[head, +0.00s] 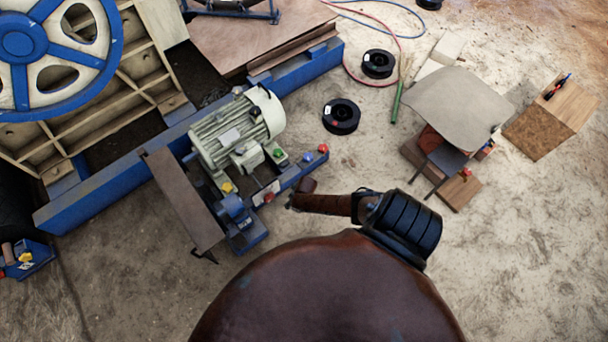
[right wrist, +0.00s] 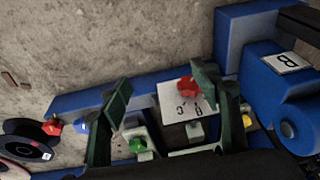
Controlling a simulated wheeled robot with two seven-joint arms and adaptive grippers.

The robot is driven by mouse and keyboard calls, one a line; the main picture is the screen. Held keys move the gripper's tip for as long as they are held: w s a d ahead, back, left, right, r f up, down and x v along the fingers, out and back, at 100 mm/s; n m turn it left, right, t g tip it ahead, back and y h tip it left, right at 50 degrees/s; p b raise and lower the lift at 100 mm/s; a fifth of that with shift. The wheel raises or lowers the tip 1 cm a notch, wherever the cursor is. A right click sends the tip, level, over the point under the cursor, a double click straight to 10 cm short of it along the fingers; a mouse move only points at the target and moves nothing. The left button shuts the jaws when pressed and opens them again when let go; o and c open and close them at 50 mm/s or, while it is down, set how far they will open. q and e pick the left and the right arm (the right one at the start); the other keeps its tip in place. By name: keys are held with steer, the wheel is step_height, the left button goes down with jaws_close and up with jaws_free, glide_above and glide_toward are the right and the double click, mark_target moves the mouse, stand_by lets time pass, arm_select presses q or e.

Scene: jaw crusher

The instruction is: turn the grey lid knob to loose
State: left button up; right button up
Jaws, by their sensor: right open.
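My right gripper (right wrist: 160,92) is open in the right wrist view, its two dark green fingers spread over a white plate lettered A, B and C (right wrist: 172,103). A red knob (right wrist: 187,85) on the plate is close to the right-hand finger. A small grey block (right wrist: 195,130), which may be the grey lid knob, shows below the plate, partly behind that finger. I cannot tell its setting. In the head view my right arm reaches in from the bottom, its hand (head: 300,197) beside the small blue base of the motor (head: 238,128). My left gripper is not in view.
A green knob (right wrist: 138,145) and a yellow knob (right wrist: 247,121) flank the plate. A blue housing (right wrist: 262,68) marked B stands at the right. In the head view a brown guard plate (head: 183,197) stands left of the motor; black spools (head: 341,116) lie beyond on open floor.

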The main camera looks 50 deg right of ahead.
steer(key=shift+s+f+p, duration=0.2)
steer(key=shift+s+f, duration=0.05)
steer(key=shift+s, duration=0.75)
steer(key=shift+s+f+p, duration=0.15)
steer(key=shift+s+f, duration=0.05)
steer(key=shift+s, duration=0.8)
